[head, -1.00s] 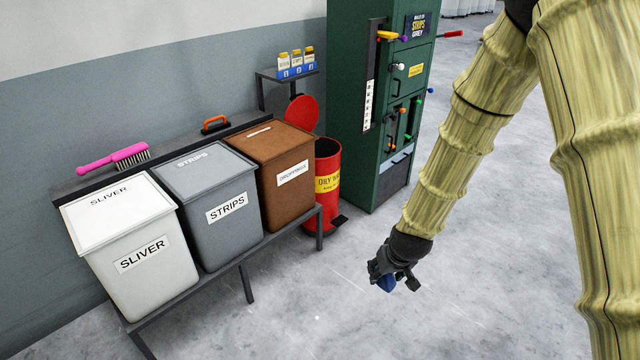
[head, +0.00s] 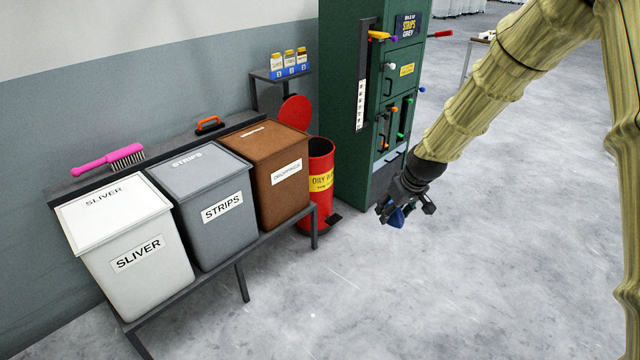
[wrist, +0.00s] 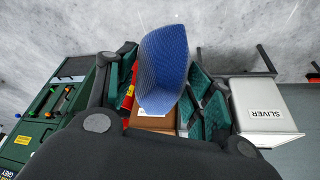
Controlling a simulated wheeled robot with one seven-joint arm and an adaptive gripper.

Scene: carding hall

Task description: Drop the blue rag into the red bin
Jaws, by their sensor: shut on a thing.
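The blue rag (head: 397,216) hangs in my gripper (head: 405,208), which is shut on it and held in the air over open floor, right of the bins. In the wrist view the blue rag (wrist: 163,68) sits between the green-padded fingers and covers part of the scene beyond. The red bin (head: 320,165) is a round drum with a yellow band reading "OILY", the rest of the label being hard to read. It stands on the floor past the brown bin, and its round red lid (head: 295,112) is tipped up at the back. The gripper is apart from the red bin, to its right and nearer.
A white SLIVER bin (head: 140,255), a grey STRIPS bin (head: 222,208) and a brown bin (head: 280,178) stand on a rack left of the red bin. A green cabinet (head: 345,110) with levers stands behind. A pink brush (head: 108,160) lies on the ledge. The floor in front is clear.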

